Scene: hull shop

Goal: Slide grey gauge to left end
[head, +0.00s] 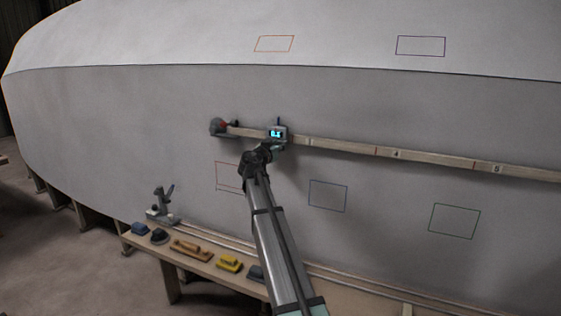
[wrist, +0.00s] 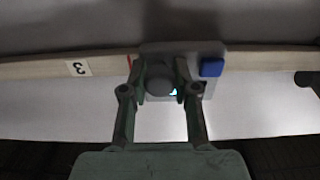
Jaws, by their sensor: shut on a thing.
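The grey gauge (head: 278,133) sits on the long wooden batten (head: 345,148) near its left end in the head view, its small screen lit cyan. A short stretch of bare batten lies between the gauge and the dark end piece (head: 216,127) at the left. My gripper (head: 267,149) is at the gauge's lower side. In the wrist view, the fingers of my gripper (wrist: 160,88) are closed around a round dark knob (wrist: 158,80) on the gauge (wrist: 205,49), which also shows a blue block. The knob hides part of the screen.
The batten has red marks and number labels, with a label 3 (wrist: 79,68) in the wrist view. Coloured outlines mark the grey hull (head: 130,110). Below, a bench (head: 205,268) holds several tools and a stand (head: 160,207).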

